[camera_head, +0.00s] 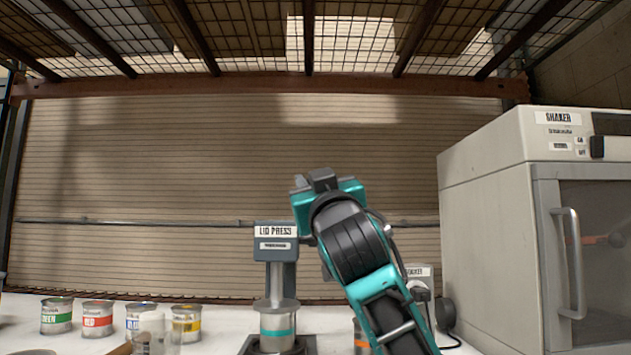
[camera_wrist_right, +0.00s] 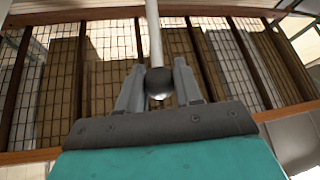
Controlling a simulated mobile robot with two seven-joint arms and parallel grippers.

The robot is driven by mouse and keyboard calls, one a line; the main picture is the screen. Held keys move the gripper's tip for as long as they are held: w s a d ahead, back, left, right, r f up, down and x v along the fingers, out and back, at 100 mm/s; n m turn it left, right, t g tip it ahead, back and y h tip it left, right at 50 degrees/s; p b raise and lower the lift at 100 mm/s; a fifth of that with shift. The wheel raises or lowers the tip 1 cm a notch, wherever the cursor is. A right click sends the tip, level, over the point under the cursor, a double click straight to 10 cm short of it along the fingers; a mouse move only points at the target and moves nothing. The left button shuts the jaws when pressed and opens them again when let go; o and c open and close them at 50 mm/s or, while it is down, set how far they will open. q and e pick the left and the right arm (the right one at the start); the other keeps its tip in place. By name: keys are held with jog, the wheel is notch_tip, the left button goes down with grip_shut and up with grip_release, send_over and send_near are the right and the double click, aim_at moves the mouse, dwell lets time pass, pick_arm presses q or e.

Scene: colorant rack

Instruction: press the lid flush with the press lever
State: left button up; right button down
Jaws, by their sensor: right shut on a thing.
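The lid press (camera_head: 276,250), a grey labelled head on a column, stands on the white bench left of my right arm. Under it, a metal can (camera_head: 277,333) with a teal band stands on a dark base. The round press plate (camera_head: 276,304) is down at the can's top; I cannot tell whether the lid is flush. In the right wrist view, my right gripper (camera_wrist_right: 159,88) is shut on the dark ball knob (camera_wrist_right: 159,77) of the pale press lever (camera_wrist_right: 154,35). In the head view, my own arm hides the lever and fingers. My left gripper is out of view.
Paint cans with green (camera_head: 56,316), red (camera_head: 97,320), blue (camera_head: 139,318) and yellow (camera_head: 186,322) labels stand at the left. A clear vessel (camera_head: 155,335) is in front of them. The large shaker cabinet (camera_head: 490,240) blocks the right side. A slatted shutter (camera_head: 180,170) closes the back.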

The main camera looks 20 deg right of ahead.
jog(key=shift+a+f, duration=0.1)
jog(key=c, duration=0.8)
grip_release()
jog(key=shift+s, duration=0.15)
jog(key=v, duration=1.2)
jog(key=shift+s+f, duration=0.2)
jog(key=shift+s, duration=0.1)
